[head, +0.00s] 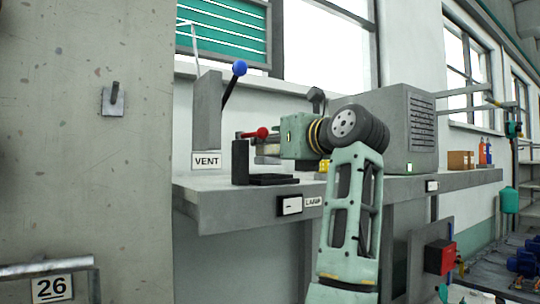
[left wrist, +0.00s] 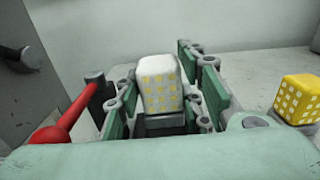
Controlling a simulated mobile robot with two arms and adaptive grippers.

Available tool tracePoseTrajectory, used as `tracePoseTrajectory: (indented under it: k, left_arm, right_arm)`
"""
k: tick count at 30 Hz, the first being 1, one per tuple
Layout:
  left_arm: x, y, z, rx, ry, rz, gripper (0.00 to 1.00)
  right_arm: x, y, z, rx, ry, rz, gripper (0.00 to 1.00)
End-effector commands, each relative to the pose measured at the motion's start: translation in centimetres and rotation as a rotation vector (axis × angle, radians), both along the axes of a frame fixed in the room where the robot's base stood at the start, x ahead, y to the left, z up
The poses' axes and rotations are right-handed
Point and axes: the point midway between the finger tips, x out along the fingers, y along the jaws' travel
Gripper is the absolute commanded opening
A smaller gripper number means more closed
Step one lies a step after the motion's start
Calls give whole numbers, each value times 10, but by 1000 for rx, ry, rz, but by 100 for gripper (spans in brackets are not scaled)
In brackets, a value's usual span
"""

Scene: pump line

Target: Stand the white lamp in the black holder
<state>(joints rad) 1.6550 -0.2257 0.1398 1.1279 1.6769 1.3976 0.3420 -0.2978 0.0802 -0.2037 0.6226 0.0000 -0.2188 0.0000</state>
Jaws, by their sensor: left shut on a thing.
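The white lamp (left wrist: 158,80), a pale block with yellow dots, is between the green-padded fingers of my left gripper (left wrist: 155,100) in the left wrist view. The gripper is shut on it. In the head view my left gripper (head: 268,150) points left above the shelf, just right of the black holder's upright (head: 240,162) and over its low flat part (head: 273,180). My right gripper is out of view.
A red-knobbed lever (head: 262,133) is close by the gripper; it shows at the left in the wrist view (left wrist: 40,138). A blue-knobbed lever (head: 239,68) stands behind. A yellow dotted block (left wrist: 301,98) is at the right. A grey box (head: 400,125) stands farther right on the shelf.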

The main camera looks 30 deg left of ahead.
Motion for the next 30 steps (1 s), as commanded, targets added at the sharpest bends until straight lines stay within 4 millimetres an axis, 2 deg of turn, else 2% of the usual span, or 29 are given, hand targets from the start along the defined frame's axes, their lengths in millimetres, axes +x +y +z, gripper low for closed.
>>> tracePoseTrajectory:
  k: [1,6,14,15,21,30]
  left_arm:
    - [1,0,-8,1,2,0,7]
    - [0,0,-25,0,1,2,7]
    - [0,0,-28,-2,1,1,7]
    - [0,0,-28,-2,1,1,37]
    - [0,0,-28,-1,0,0,54]
    - [0,0,-28,-1,0,0,54]
  right_arm:
    - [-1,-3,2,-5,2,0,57]
    - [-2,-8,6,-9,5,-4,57]
    - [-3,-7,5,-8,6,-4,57]
    - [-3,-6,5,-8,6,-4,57]
    - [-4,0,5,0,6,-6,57]
    - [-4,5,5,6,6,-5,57]
